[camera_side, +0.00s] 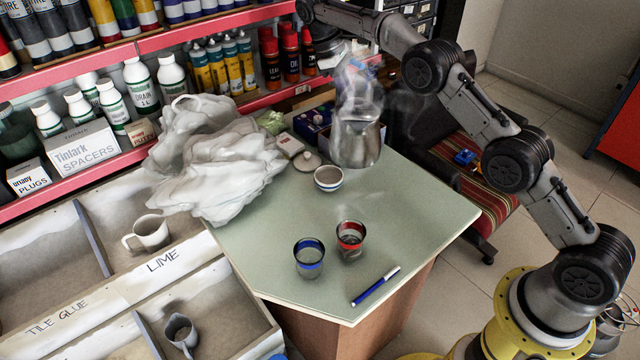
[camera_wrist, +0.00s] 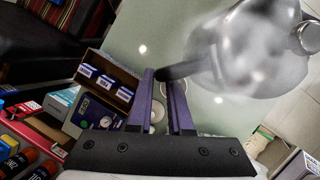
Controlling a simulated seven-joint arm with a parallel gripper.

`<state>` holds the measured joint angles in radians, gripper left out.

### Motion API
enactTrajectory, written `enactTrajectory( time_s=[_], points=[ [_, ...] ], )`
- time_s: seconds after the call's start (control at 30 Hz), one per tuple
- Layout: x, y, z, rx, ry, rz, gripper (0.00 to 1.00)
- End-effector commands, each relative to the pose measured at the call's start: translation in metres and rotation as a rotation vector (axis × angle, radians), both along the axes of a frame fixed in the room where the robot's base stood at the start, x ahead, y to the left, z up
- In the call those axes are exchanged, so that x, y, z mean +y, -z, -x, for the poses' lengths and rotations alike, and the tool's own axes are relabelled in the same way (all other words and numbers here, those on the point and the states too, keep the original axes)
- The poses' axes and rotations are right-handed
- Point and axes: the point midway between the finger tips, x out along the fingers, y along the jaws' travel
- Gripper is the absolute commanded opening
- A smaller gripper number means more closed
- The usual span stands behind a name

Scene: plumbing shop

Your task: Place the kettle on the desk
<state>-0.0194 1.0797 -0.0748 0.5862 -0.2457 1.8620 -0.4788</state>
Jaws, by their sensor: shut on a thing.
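The kettle (camera_side: 356,143) is shiny metal and upright over the back part of the green desk (camera_side: 400,215). I cannot tell from the side view how far its base is above the desk. In the wrist view the kettle (camera_wrist: 245,55) fills the upper right, blurred, with its dark handle reaching to my fingertips. My gripper (camera_wrist: 168,80) is shut on that handle. In the side view my gripper (camera_side: 358,85) is above the kettle, faint and partly lost in its reflections.
A small bowl (camera_side: 328,178), a blue-rimmed glass (camera_side: 309,257), a red-rimmed glass (camera_side: 350,240) and a pen (camera_side: 375,286) are on the desk. Crumpled plastic (camera_side: 215,160) covers its left back. A lid (camera_side: 307,161) lies behind the bowl. The desk's right side is clear.

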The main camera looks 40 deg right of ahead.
Motion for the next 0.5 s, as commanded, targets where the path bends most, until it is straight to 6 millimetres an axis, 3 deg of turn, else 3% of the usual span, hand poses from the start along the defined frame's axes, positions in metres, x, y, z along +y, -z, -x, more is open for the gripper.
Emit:
enactTrajectory(
  time_s=[0.27, 0.5],
  points=[
    [0.006, -0.005, 0.024, -0.001, 0.170, -0.003, 0.00],
    [0.017, -0.009, 0.064, 0.001, 0.409, -0.008, 0.00]
  ],
)
